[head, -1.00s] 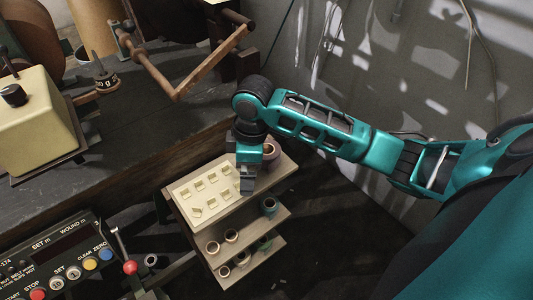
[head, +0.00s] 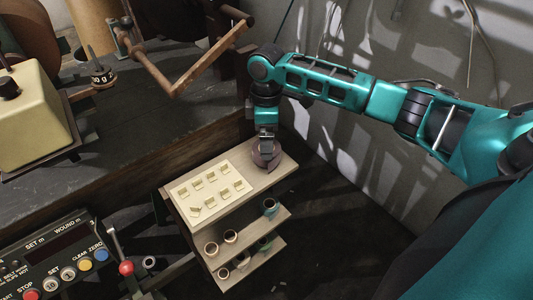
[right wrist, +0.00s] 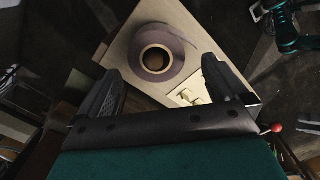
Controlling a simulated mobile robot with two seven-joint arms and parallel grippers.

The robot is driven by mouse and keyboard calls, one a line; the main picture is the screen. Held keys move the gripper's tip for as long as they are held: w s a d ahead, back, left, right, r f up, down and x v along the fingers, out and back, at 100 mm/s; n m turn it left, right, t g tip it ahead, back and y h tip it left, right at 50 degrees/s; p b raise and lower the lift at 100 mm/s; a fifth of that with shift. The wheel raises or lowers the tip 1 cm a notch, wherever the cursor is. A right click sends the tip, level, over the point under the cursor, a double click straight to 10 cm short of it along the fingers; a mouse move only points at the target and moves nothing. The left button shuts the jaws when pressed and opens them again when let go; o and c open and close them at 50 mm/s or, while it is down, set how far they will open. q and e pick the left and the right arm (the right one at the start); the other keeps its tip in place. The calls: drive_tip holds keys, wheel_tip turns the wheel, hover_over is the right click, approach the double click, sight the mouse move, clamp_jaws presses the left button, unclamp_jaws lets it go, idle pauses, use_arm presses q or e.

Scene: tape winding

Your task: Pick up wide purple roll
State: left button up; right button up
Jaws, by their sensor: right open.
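The wide purple roll (head: 267,158) lies flat on the top shelf of a small rack, at its far right corner, partly hidden by my right gripper in the head view. In the right wrist view the roll (right wrist: 176,56) shows as a purple-grey ring around a brown core, with a loose strip of tape trailing to the right. My right gripper (head: 267,140) is over the roll, pointing down. Its fingers (right wrist: 160,68) are spread and empty, with the roll seen beyond the gap between them. I cannot tell the remaining height.
A cream tray (head: 218,199) with several small pieces sits beside the roll on the top shelf (head: 285,171). Smaller rolls (head: 230,237) stand on the lower shelves. The dark workbench (head: 150,130) and a rusty bar frame (head: 190,80) are behind and left.

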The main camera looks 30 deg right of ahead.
drive_tip(key=f, duration=0.2)
drive_tip(key=f+b, duration=0.1)
drive_tip(key=f, duration=0.2)
drive_tip(key=shift+w+d+b, duration=0.15)
drive_tip(key=shift+d+b, duration=0.05)
drive_tip(key=shift+b, duration=0.1)
drive_tip(key=shift+f, duration=0.2)
drive_tip(key=c, duration=0.6)
drive_tip(key=shift+c, duration=1.4)
drive_tip(key=shift+r, duration=0.1)
drive_tip(key=shift+c, duration=0.3)
wheel_tip(320, 180, up, 10)
drive_tip(key=p, duration=0.2)
drive_tip(key=shift+w+r+p, duration=0.1)
drive_tip(key=shift+p, duration=0.25)
wheel_tip(320, 180, up, 10)
drive_tip(key=p, duration=0.2)
use_arm(q)
drive_tip(key=shift+y, duration=0.4)
drive_tip(key=a+r+p, duration=0.1)
drive_tip(key=s+a+r+p, duration=0.1)
drive_tip(key=r+p, duration=0.1)
drive_tip(key=shift+a+r, duration=0.15)
drive_tip(key=shift+r, duration=0.15)
use_arm(e)
drive_tip(key=s+a+r+m, duration=0.2)
drive_tip(key=s+a+m, duration=0.5)
drive_tip(key=a+m, duration=0.4)
